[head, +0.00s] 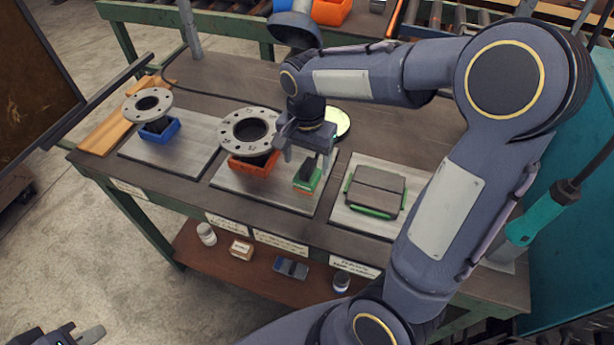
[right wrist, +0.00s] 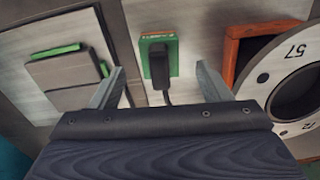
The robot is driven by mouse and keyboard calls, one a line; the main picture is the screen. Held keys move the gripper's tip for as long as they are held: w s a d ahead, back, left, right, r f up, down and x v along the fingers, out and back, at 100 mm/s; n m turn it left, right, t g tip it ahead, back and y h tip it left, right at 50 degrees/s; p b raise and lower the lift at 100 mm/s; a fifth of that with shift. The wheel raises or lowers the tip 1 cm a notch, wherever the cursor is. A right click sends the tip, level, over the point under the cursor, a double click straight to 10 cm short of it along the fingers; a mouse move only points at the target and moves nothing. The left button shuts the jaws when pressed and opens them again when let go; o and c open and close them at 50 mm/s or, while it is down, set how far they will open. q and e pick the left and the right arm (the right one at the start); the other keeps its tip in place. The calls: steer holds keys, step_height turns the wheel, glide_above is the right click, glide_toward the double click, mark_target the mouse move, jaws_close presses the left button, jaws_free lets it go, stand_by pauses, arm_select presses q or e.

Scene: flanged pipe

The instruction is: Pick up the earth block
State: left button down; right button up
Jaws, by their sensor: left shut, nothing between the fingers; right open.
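The earth block is a small green block (head: 307,180) with copper-coloured edges and a black clamp-like piece on top. It sits at the right end of the middle grey plate, and a cable runs from the black piece in the right wrist view (right wrist: 158,62). My right gripper (head: 308,158) is open above the block. In the right wrist view its fingers (right wrist: 160,72) appear on either side of the block, apart from it, with nothing held. My left gripper (head: 92,334) is shut and empty at the bottom left, away from the bench.
A flanged pipe (head: 249,127) stands in an orange cradle (head: 254,167) just left of the block. Another flange (head: 147,104) rests over a blue cradle (head: 160,130). A grey pad in a green holder (head: 375,190) lies to the right. Small items sit on the lower shelf (head: 255,278).

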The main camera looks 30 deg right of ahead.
mark_target(307, 164)
step_height(307, 164, down, 5)
steer(key=shift+w+d+r, duration=0.1)
steer(key=shift+r, duration=0.1)
steer(key=c, duration=1.4)
steer(key=shift+r, duration=0.1)
jaws_close()
